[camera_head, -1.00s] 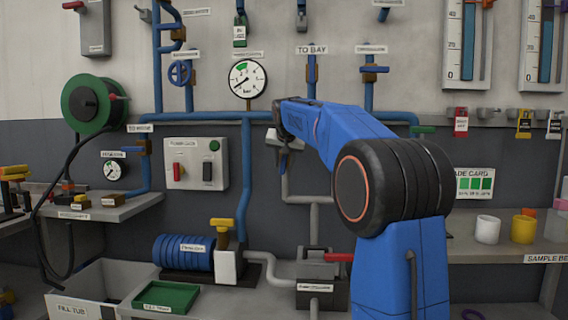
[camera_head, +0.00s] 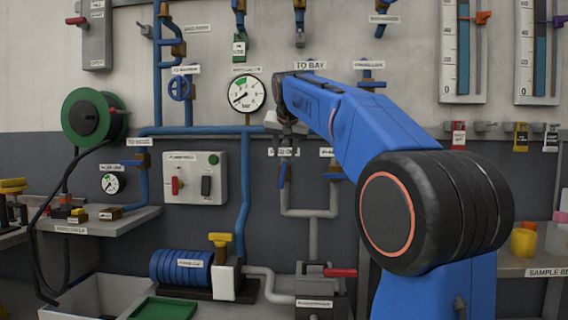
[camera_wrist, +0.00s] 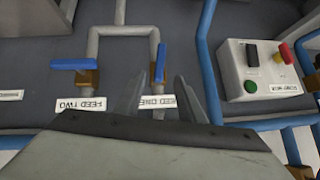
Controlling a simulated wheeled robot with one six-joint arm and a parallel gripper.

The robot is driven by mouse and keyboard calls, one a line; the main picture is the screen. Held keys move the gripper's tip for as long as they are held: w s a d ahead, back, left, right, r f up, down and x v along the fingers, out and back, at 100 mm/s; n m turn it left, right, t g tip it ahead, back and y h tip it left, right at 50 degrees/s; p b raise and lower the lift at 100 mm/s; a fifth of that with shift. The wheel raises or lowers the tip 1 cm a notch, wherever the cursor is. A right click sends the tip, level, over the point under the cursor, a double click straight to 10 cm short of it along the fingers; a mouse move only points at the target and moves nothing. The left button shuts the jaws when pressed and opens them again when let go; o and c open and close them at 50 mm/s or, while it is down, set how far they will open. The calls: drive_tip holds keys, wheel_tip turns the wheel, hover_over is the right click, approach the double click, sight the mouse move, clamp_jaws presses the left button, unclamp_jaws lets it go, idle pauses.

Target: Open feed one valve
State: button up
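The feed one valve has a blue lever (camera_head: 283,176) below a white label (camera_head: 284,152) in the head view. In the wrist view, which is upside down, this lever (camera_wrist: 160,62) lies in line with its pipe, and its label (camera_wrist: 157,101) is partly hidden by my fingers. The feed two valve beside it has a blue lever (camera_wrist: 70,64) set across its pipe. My gripper (camera_wrist: 157,88) is open, with a gap between its two grey fingers. The feed one lever shows beyond that gap; contact cannot be told. In the head view my gripper (camera_head: 286,124) is just above the feed one label.
A switch box (camera_head: 195,178) with a red and a black switch is on the wall to the left. A pressure gauge (camera_head: 246,93) is above left. Blue pipes (camera_head: 210,130) run along the wall. A pump with a red handle (camera_head: 340,272) stands below the feed pipes.

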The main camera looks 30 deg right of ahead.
drive_tip(key=shift+v, duration=1.75)
drive_tip(key=shift+a, duration=0.1)
drive_tip(key=s+a+f+n+g+y, duration=0.1)
drive_tip(key=s+a+f, duration=0.4)
drive_tip(key=s+f, duration=0.8)
drive_tip(key=s+a+f+n+g+y, duration=0.1)
drive_tip(key=s+a+f+n, duration=0.3)
drive_tip(key=s+f, duration=1)
drive_tip(key=s+a+f+n+g+y, duration=0.1)
drive_tip(key=s+a+f+n, duration=0.1)
drive_tip(key=s+a+f, duration=0.5)
drive_tip(key=s+f, duration=0.6)
drive_tip(key=f, duration=0.6)
drive_tip(key=shift+s+n+g+y, duration=0.2)
drive_tip(key=shift+n+g+y, duration=0.1)
drive_tip(key=shift+y, duration=0.1)
